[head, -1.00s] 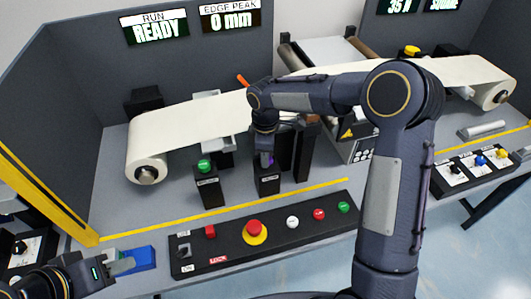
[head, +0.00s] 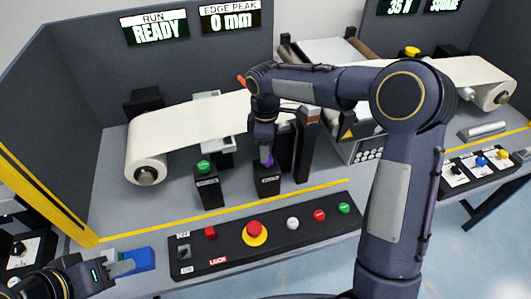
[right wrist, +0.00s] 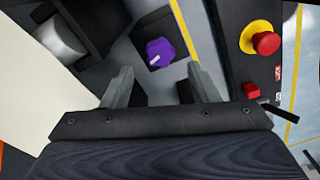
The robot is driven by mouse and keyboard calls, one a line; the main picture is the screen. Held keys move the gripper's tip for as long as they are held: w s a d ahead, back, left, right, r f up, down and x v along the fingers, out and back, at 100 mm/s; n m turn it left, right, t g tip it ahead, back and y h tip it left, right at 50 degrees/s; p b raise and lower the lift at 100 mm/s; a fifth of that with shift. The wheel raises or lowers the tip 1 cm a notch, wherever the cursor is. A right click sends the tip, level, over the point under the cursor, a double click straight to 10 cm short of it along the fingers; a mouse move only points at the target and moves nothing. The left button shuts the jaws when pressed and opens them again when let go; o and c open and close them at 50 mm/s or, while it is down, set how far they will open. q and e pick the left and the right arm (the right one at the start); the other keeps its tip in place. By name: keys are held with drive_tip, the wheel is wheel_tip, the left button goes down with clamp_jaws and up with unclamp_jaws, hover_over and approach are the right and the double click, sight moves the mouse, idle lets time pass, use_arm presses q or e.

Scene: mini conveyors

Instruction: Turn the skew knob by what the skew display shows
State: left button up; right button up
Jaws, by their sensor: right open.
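A purple knob (head: 267,160) with a white mark sits on a black block (head: 267,181) in front of the belt. It also shows in the right wrist view (right wrist: 160,52), just beyond the fingertips. My right gripper (right wrist: 162,80) is open and empty, its two fingers apart on either side of the line to the knob, not touching it. The head view shows it above the knob. My left gripper (head: 130,265) is at the lower left beside a blue block (head: 140,259); whether it grips it is unclear. No display legibly labelled skew shows; the edge peak display (head: 230,17) reads 0 mm.
A green button post (head: 204,167) stands left of the knob block, and a tall dark post (head: 304,150) right of it. A button panel (head: 270,245) with a red stop button (head: 254,232) lies in front. The white belt (head: 190,130) runs behind.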

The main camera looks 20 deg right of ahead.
wheel_tip(320, 180, up, 4)
drive_tip(key=shift+f, duration=0.1)
idle(0.4)
drive_tip(key=shift+d, duration=0.1)
drive_tip(key=s+d+r+m+t+y, duration=0.1)
drive_tip(key=s+d+r+m, duration=0.15)
drive_tip(key=s, duration=0.45)
drive_tip(key=s+d+r+m+t+y, duration=0.1)
drive_tip(key=s+d+r+m, duration=0.1)
drive_tip(key=s+d+m, duration=0.3)
drive_tip(key=s+r+m+t+y, duration=0.1)
drive_tip(key=s+r+m, duration=0.15)
drive_tip(key=s, duration=0.55)
drive_tip(key=s+f+m+t, duration=0.1)
drive_tip(key=s+f+m, duration=0.1)
drive_tip(key=s+m, duration=0.1)
drive_tip(key=s+a+f+m+t, duration=0.1)
drive_tip(key=s+f+m, duration=0.1)
drive_tip(key=s, duration=0.3)
drive_tip(key=shift+s+a+f+m+t+y, duration=0.15)
drive_tip(key=shift+s+f+m+t+y, duration=0.15)
drive_tip(key=shift+m+y, duration=0.15)
idle(0.6)
